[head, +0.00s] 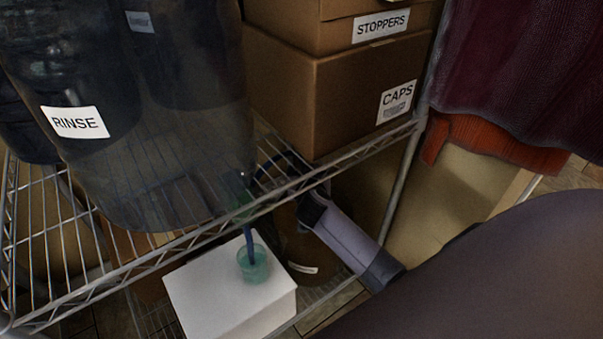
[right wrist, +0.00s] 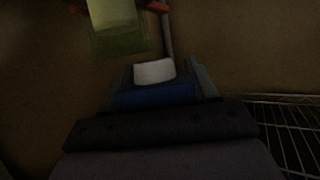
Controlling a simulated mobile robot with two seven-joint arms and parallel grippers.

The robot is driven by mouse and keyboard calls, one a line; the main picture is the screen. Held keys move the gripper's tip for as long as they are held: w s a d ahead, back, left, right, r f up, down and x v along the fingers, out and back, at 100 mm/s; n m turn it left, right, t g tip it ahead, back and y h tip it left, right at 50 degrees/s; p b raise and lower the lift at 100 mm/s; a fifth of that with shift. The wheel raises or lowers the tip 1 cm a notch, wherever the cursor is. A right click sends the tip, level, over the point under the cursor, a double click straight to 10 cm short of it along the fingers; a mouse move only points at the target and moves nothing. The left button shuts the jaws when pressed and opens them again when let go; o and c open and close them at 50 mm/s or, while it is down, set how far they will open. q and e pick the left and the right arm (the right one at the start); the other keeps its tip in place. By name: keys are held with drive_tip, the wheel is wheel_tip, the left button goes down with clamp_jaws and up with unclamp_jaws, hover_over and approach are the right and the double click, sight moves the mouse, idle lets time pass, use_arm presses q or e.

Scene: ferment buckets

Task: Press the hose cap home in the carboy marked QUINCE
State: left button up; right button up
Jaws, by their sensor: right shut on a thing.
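A brown carboy (head: 298,248) stands under the wire shelf in the head view; its small pale label is too small to read. My right gripper (head: 306,204) is at the carboy's top, just below the shelf's front rail. In the right wrist view my right gripper (right wrist: 160,80) is shut on a white and dark blue piece, seemingly the hose cap (right wrist: 154,71). A dark blue hose (head: 249,238) runs from a green cup (head: 253,268) up behind the shelf rail. The carboy's mouth and the cap's seat are hidden. My left gripper is not in view.
The wire shelf (head: 150,262) carries a dark bucket marked RINSE (head: 150,170) and boxes marked STOPPERS (head: 290,12) and CAPS (head: 310,100). The green cup stands on a white box (head: 205,285) left of the carboy. Dark red cloth (head: 525,70) hangs at right.

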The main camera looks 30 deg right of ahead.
drive_tip(key=shift+d, duration=0.65)
drive_tip(key=shift+d, duration=0.15)
drive_tip(key=shift+d, duration=0.1)
drive_tip(key=shift+w+d+f, duration=0.1)
drive_tip(key=shift+d, duration=0.25)
drive_tip(key=shift+d, duration=0.2)
idle(0.4)
idle(0.6)
drive_tip(key=shift+f+b, duration=0.3)
drive_tip(key=shift+b, duration=0.05)
drive_tip(key=shift+f+b, duration=0.3)
